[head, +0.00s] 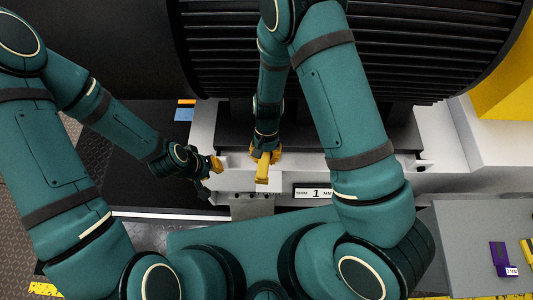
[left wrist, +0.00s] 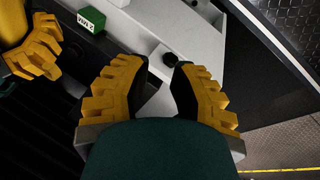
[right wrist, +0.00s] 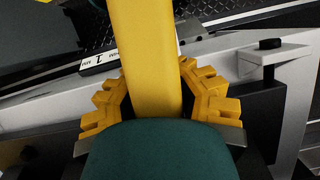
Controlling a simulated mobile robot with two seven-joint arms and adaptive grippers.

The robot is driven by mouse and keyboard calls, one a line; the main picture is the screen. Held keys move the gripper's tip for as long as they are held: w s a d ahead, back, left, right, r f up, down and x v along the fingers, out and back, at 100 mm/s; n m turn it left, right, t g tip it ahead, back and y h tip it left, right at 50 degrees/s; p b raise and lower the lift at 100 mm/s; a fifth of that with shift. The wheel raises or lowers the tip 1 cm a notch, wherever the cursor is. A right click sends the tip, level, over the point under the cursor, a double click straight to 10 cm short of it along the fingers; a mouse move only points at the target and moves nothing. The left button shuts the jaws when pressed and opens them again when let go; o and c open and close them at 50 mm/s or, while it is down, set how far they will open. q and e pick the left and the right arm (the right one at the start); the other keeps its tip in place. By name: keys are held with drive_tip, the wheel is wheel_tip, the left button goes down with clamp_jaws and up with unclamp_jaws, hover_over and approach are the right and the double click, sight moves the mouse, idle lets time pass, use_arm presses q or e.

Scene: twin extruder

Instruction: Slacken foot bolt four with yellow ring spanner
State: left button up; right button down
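A yellow bar, which looks like the yellow ring spanner (right wrist: 147,55), stands between my right gripper's fingers (right wrist: 158,92) and runs up out of the right wrist view. Its ring end is not visible there. In the head view, my right gripper (head: 264,158) points down over the pale base, with yellow below it. My left gripper (head: 209,178) is left of it; in the left wrist view it is open and empty (left wrist: 161,68). A black bolt head (left wrist: 171,59) shows beyond its fingertips. Another bolt head (right wrist: 269,43) sits on a grey foot in the right wrist view. I cannot read which bolt is four.
A large ribbed dark motor (head: 380,45) fills the top. A green labelled block (left wrist: 91,19) stands near the left gripper. A purple block (head: 500,254) is on the grey surface (head: 465,235) at right.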

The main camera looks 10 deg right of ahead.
wheel_tip(320, 180, down, 4)
drive_tip(key=b, duration=0.3)
drive_tip(key=shift+f, duration=0.2)
drive_tip(key=shift+r, duration=0.2)
drive_tip(key=shift+f, duration=1.25)
idle(0.9)
idle(0.5)
drive_tip(key=shift+s+d+n+h, duration=0.15)
drive_tip(key=shift+d+n+h, duration=0.1)
drive_tip(key=shift+d+n, duration=0.55)
drive_tip(key=shift+s+d+n+h, duration=0.1)
drive_tip(key=shift+d+n+h, duration=0.15)
drive_tip(key=shift+d+n, duration=0.5)
drive_tip(key=shift+d+n+h, duration=0.3)
drive_tip(key=shift+d+n, duration=0.55)
drive_tip(key=shift+d, duration=0.25)
drive_tip(key=shift+a, duration=0.15)
drive_tip(key=shift+a+m, duration=0.2)
drive_tip(key=shift+m, duration=0.1)
